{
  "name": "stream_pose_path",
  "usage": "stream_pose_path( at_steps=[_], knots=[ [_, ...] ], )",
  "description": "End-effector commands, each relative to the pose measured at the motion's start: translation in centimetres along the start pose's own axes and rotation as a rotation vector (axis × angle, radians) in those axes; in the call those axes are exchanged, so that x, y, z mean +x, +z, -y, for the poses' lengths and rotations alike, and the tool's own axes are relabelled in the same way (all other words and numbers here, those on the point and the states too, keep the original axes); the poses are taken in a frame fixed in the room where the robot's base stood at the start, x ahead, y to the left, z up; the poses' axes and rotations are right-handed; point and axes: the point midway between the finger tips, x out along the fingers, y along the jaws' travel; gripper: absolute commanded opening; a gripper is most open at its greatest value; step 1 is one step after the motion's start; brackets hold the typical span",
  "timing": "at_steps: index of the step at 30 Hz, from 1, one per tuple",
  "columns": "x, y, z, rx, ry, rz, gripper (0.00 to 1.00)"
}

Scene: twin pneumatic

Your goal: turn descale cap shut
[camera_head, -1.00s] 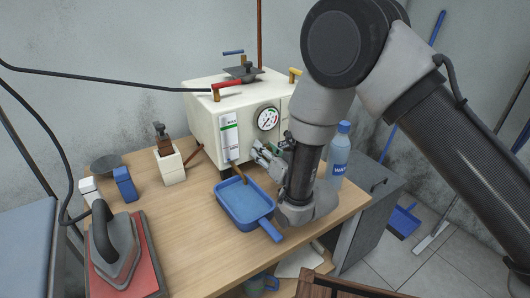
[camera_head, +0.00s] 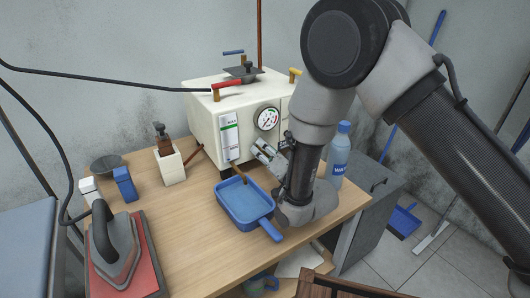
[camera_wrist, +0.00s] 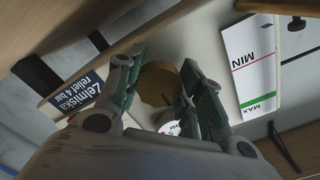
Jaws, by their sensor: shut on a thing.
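The descale cap seems to be the round brass piece (camera_wrist: 158,84) on the boiler front in the wrist view. My gripper (camera_wrist: 165,95) has its two fingers on either side of it and is shut on it. In the head view my gripper (camera_head: 268,153) is at the front of the cream boiler (camera_head: 203,122), below the pressure gauge (camera_head: 267,119). The cap is hidden there by my fingers and wrist. I cannot tell how far the cap is turned.
A blue tray (camera_head: 232,203) lies on the wooden table (camera_head: 190,235) below the boiler's brown spout. A water bottle (camera_head: 338,160) stands right of my wrist. An iron (camera_head: 115,250) rests on a red pad at left. A white MIN/MAX level label (camera_wrist: 250,65) is beside the cap.

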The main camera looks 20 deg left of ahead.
Motion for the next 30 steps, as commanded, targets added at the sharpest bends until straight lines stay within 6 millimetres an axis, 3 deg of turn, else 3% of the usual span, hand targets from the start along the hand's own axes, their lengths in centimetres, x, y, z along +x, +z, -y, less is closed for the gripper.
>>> stream_pose_path(
  at_steps=[4, 5, 8, 9, 20, 23, 30],
  knots=[
    [-0.2, 0.2, -0.2, -0.001, 0.006, 0.006, 0.13],
    [-0.2, 0.2, -0.2, -0.001, 0.006, 0.006, 0.39],
    [-0.1, 0.2, -0.2, -0.001, 0.005, 0.005, 0.57],
    [-0.1, 0.2, -0.2, -0.001, 0.005, 0.005, 0.59],
    [-0.5, 0.1, -0.1, -0.001, 0.002, 0.003, 0.59],
    [-1.9, 0.1, -0.1, -0.002, 0.003, 0.004, 0.59],
    [-7.2, 0.1, -0.1, -0.002, 0.004, 0.006, 0.59]
  ],
)
